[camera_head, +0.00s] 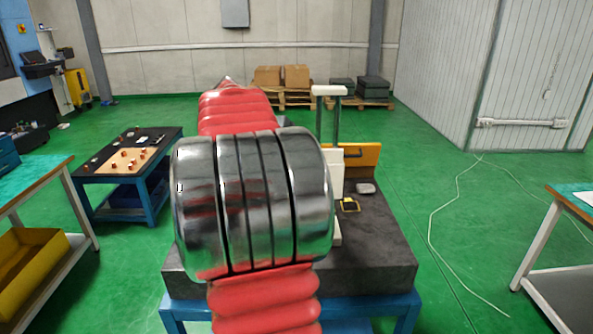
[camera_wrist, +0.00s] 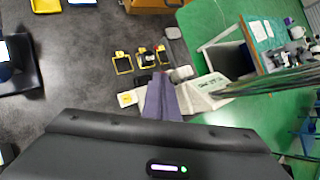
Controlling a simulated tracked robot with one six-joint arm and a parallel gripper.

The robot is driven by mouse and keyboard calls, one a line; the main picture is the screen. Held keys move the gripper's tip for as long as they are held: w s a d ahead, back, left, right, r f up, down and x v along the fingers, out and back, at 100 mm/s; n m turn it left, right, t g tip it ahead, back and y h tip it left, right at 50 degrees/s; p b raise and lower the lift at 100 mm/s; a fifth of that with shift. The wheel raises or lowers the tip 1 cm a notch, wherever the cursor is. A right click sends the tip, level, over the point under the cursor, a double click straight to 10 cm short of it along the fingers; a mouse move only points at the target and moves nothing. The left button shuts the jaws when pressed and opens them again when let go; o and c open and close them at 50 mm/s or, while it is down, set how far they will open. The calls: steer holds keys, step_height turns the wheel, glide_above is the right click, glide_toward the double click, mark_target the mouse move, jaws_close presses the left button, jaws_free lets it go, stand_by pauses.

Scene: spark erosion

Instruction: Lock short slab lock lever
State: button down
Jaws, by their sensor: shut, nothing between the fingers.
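My gripper (camera_wrist: 160,78) shows in the wrist view with its grey fingers together and nothing between them. The fingers point toward the dark grey slab (camera_wrist: 75,75), over a cream-white part (camera_wrist: 207,92) with dark lettering. I cannot tell whether the fingers touch this part. In the head view the slab (camera_head: 375,245) rests on a blue stand, and my arm hides much of it and the gripper. A cream-white upright piece (camera_head: 335,175) stands on it. I cannot make out the lock lever or its position for certain in either view.
Several small yellow-framed items (camera_wrist: 122,64) lie on the slab beyond my fingers. An orange box (camera_head: 360,156) stands at the slab's back. A blue-legged side table (camera_head: 115,205) with small parts stands left, another table (camera_head: 572,208) right.

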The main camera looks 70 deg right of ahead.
steer(key=shift+w+d, duration=0.1)
steer(key=shift+d, duration=0.1)
steer(key=shift+r, duration=0.7)
stand_by(0.4)
steer(key=w+d+r+v, duration=0.1)
steer(key=d+v, duration=0.1)
steer(key=v, duration=1.1)
steer(key=shift+w+r, duration=0.3)
steer(key=shift+r, duration=0.15)
